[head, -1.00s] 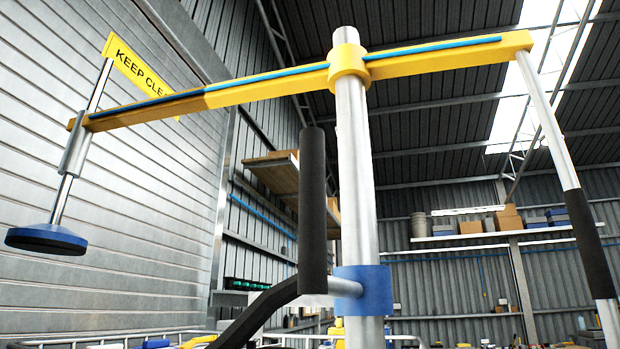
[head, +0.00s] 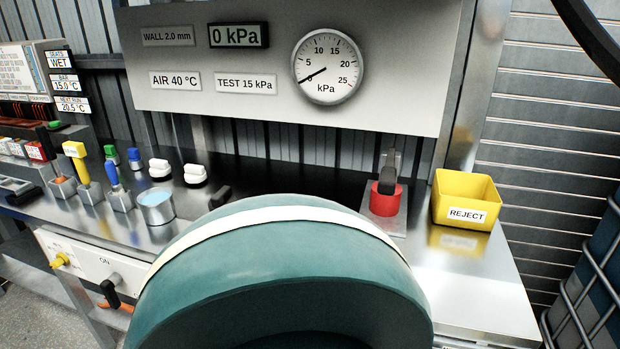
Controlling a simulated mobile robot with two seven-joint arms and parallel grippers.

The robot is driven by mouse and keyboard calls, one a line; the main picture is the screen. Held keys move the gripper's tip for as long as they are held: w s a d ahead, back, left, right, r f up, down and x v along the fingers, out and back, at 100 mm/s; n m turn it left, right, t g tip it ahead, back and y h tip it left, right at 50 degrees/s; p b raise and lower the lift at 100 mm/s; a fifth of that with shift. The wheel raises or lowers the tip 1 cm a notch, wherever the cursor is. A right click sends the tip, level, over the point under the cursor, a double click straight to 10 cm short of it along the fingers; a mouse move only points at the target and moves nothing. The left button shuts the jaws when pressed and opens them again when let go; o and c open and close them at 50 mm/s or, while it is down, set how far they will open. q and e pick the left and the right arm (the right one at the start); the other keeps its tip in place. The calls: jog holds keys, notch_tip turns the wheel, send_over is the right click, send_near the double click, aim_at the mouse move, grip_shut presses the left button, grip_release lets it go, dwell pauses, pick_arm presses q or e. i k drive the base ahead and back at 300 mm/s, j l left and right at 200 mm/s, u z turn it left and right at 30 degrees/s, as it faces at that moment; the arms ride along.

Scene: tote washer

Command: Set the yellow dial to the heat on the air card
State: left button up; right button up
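The yellow dial (head: 62,260) is a small knob at the left end of the white panel (head: 88,262) on the bench's front edge, at the lower left of the head view. The markings around it are too small to read, so I cannot tell its setting. The air card (head: 175,81) is a white label on the grey back board and reads AIR 40 °C. Neither of my grippers is in view.
A large green rounded body with a white band (head: 275,215) fills the lower middle and hides part of the bench. A yellow REJECT bin (head: 466,200) and a red-based device (head: 385,200) stand at right.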

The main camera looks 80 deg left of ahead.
aim_at(61, 258)
jog(key=u, duration=1.8)
jog(key=k+u, duration=0.1)
jog(key=u, duration=1.7)
jog(key=k, duration=0.05)
